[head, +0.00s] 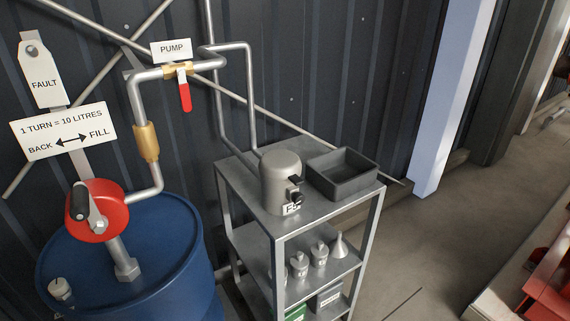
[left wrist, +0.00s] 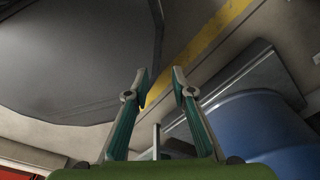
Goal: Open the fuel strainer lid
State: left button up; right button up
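The fuel strainer seems to be the grey cylinder (head: 281,183) with a rounded top on the metal stand. Its lid looks closed. Black fittings and a partly readable white label are on its front. Neither gripper shows in the head view. In the left wrist view my left gripper (left wrist: 159,82) is open, with its two fingers apart and nothing between them. The strainer is not recognisable in that view; the blue drum (left wrist: 262,125) shows at its right. My right gripper is in neither view.
A dark open tray (head: 343,190) sits beside the strainer on the stand (head: 245,178). Canisters and a funnel (head: 340,246) are on the shelf below. A red-handled valve (head: 184,90) and pipes run above. A red hand pump (head: 97,210) stands on the drum. Floor right of the stand is clear.

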pick_arm(q)
jog(key=w+d+r+t+b, duration=0.1)
jog(key=w+r, duration=0.3)
jog(key=w, duration=0.3)
jog(key=w+d+r+b, duration=0.1)
jog(key=w+d+r, duration=0.1)
jog(key=w+r, duration=0.35)
jog(key=w+r+t+b, duration=0.1)
jog(key=w+r, duration=0.5)
jog(key=r, duration=0.3)
jog(key=w+r+t+b, duration=0.1)
jog(key=w+r, duration=0.5)
jog(key=r, duration=0.4)
jog(key=m+t+h, duration=0.7)
jog(key=m+h, duration=0.8)
jog(key=m, duration=1.1)
send_near(293, 182)
jog(key=b+x, duration=0.2)
jog(key=x, duration=0.9)
jog(key=shift+w+d+f, duration=0.1)
jog(key=shift+w+f, duration=0.05)
